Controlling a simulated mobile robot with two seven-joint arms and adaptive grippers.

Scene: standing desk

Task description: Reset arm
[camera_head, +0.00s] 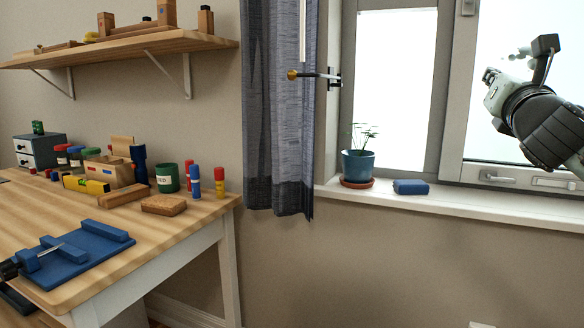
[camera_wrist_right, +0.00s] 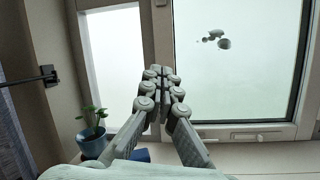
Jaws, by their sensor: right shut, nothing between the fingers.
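My right arm reaches in from the right in the head view, raised in front of the window. Its gripper (camera_head: 490,77) is high above the sill, pointing towards the glass. In the right wrist view the two fingers of this gripper (camera_wrist_right: 160,74) come together at their tips, with nothing between them. The gripper touches nothing that I can see. I see no left gripper in the head view.
The window sill (camera_head: 470,203) holds a blue plant pot (camera_head: 358,165) and a blue block (camera_head: 411,187). A curtain (camera_head: 280,110) hangs left of the window, beside a metal rod holder (camera_head: 315,76). The wooden desk (camera_head: 130,222) at left carries containers and a blue tool base (camera_head: 80,250).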

